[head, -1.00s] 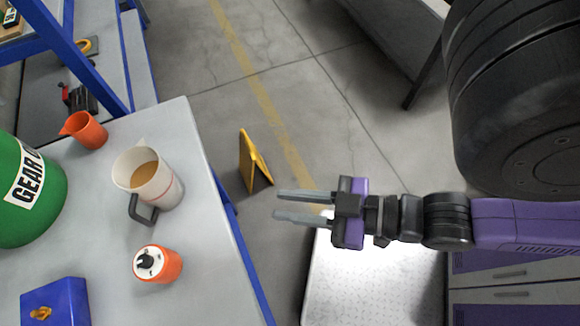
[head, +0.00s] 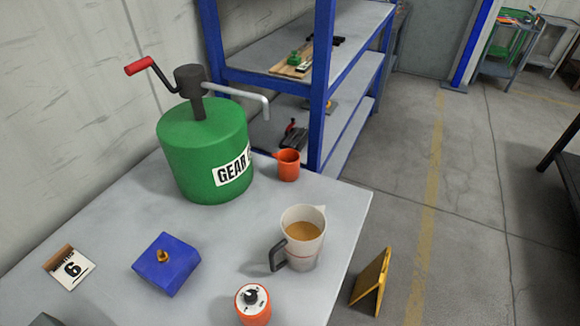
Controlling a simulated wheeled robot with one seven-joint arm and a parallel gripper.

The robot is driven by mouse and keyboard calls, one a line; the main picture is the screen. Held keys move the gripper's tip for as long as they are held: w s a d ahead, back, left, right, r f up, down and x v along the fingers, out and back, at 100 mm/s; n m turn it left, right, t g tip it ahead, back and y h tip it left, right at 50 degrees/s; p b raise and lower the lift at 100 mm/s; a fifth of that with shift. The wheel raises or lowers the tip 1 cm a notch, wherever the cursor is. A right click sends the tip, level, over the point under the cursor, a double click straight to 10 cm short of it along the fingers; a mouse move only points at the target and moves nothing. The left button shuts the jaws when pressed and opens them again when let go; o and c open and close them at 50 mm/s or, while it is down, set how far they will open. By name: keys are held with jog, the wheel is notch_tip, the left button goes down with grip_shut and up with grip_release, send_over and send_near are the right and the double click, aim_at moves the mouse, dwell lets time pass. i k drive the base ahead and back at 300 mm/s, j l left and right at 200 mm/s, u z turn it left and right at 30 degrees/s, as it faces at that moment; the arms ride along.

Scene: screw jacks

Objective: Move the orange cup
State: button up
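The orange cup (head: 288,166) stands upright at the far right part of the grey table (head: 215,226), close to its back edge. It is small, with a spout-like point on its left rim. A larger white jug (head: 303,238) with a dark handle and brown liquid stands nearer, to the right of it. The green drum (head: 205,150) marked GEAR, with a red-handled crank, stands just left of the cup. My gripper is outside the head view now.
A yellow floor sign (head: 371,282) stands right of the table, with open floor beyond.

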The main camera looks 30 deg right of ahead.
aim_at(288, 160)
jog(key=i+l+u, duration=0.1)
jog(key=l, duration=0.5)
jog(key=i+l+u, duration=0.15)
jog(key=l, duration=0.45)
jog(key=l+u, duration=0.1)
jog(key=l, duration=0.5)
jog(key=i+l+u, duration=0.15)
jog(key=l, duration=0.45)
jog(key=l+u, duration=0.15)
jog(key=l, duration=0.45)
jog(key=i+l+u, duration=0.15)
jog(key=l, duration=0.45)
jog(key=j, duration=0.2)
jog(key=i, duration=0.05)
